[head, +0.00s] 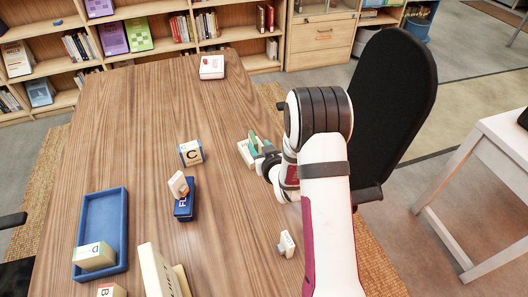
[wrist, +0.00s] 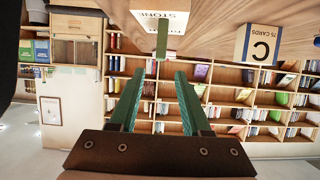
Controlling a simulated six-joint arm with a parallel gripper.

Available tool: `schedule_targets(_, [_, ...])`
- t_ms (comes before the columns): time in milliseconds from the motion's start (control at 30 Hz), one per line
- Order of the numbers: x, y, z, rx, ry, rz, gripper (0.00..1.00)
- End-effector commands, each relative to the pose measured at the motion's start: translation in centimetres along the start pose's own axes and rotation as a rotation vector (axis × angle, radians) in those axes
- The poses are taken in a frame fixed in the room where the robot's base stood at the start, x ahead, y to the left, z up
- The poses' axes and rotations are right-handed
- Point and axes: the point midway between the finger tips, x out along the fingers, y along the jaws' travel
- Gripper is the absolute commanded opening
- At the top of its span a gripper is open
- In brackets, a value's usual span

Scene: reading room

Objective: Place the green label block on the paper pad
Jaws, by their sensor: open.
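A cream pad-like block (head: 243,155) lies on the table just left of my gripper. In the wrist view it shows at the top, upside down, with lettering that reads "STONE" (wrist: 175,14). A narrow green block (wrist: 162,40) appears to stand upright on it, and it also shows in the head view (head: 252,137). My gripper (wrist: 157,98) is open, its two teal fingers apart with nothing held between them. The green block is beyond the fingertips and appears clear of them. In the head view my gripper (head: 260,148) is partly hidden by my arm.
A letter C block (head: 191,152) and a blue box (head: 184,209) with a tan piece on top stand to the left. A blue tray (head: 122,215), a white box (head: 211,67) and a small pale block (head: 286,244) are also on the table. A black chair (head: 395,100) stands right.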

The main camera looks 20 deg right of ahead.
Motion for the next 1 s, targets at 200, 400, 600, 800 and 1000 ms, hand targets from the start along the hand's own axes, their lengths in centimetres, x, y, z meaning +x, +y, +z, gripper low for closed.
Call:
schedule_targets(200, [-5.0,0.1,0.0,0.002,0.000,0.002,0.48])
schedule_targets(400, [-6.3,0.0,0.0,0.002,0.000,0.001,0.48])
schedule_targets(600, [-8.4,0.1,-1.2,0.066,-0.155,0.060,0.48])
schedule_targets(800, [-20.4,-2.8,-0.1,0.255,-0.633,0.157,0.48])
schedule_targets(1000, [-35.3,-8.0,2.4,0.433,-1.044,0.164,0.48])
